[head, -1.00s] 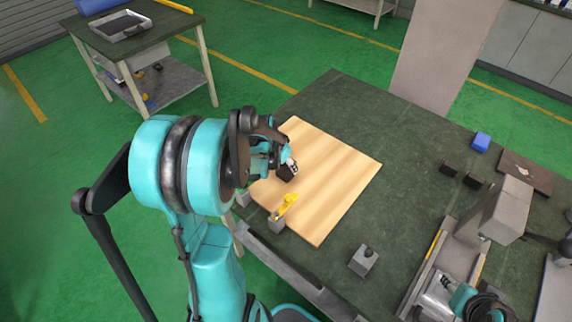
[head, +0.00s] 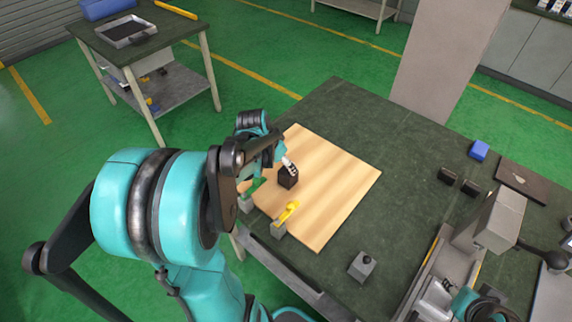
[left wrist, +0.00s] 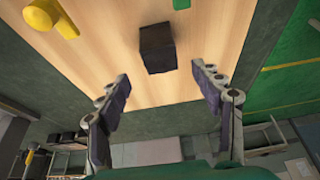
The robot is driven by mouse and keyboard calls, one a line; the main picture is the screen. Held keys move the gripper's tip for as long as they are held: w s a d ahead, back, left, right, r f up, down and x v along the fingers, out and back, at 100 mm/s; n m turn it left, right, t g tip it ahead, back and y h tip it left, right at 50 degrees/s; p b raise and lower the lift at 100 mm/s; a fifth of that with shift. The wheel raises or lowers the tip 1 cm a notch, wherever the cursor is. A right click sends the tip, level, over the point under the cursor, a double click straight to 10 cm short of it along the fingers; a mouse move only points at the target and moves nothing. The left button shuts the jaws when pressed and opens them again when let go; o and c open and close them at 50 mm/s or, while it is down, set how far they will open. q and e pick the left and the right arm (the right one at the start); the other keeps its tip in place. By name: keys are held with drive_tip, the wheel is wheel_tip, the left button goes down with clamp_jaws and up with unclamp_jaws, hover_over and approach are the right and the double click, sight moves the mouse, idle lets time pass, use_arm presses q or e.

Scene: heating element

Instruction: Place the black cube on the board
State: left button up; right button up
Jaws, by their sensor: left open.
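The black cube (head: 288,181) sits on the light wooden board (head: 335,185), near its left side. In the left wrist view the cube (left wrist: 157,48) rests on the board (left wrist: 215,30), beyond my fingertips and clear of them. My left gripper (left wrist: 160,78) is open, with nothing between its fingers. In the head view my left gripper (head: 289,164) shows just behind the cube, partly hidden by my arm. My right arm (head: 472,304) shows at the bottom right; its fingers are not clear enough to judge.
A yellow piece (head: 290,211) on a grey block and a green piece (head: 253,186) stand by the board's near left edge. A grey block with a knob (head: 362,264), a blue block (head: 480,150) and a grey machine (head: 490,222) are to the right. The dark table top behind the board is clear.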

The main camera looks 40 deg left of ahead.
use_arm(q)
drive_tip(key=s+d+r+t, duration=0.1)
drive_tip(key=s+d+r, duration=0.1)
drive_tip(key=d, duration=0.4)
drive_tip(key=s+d+r, duration=0.3)
drive_tip(key=s+d, duration=0.2)
drive_tip(key=d, duration=0.2)
drive_tip(key=s+d+r+t+p, duration=0.1)
drive_tip(key=s+d+r, duration=0.2)
drive_tip(key=d, duration=0.3)
drive_tip(key=shift+s+d+r+n+t, duration=0.2)
drive_tip(key=shift+r+n+t, duration=0.1)
drive_tip(key=shift+n, duration=0.1)
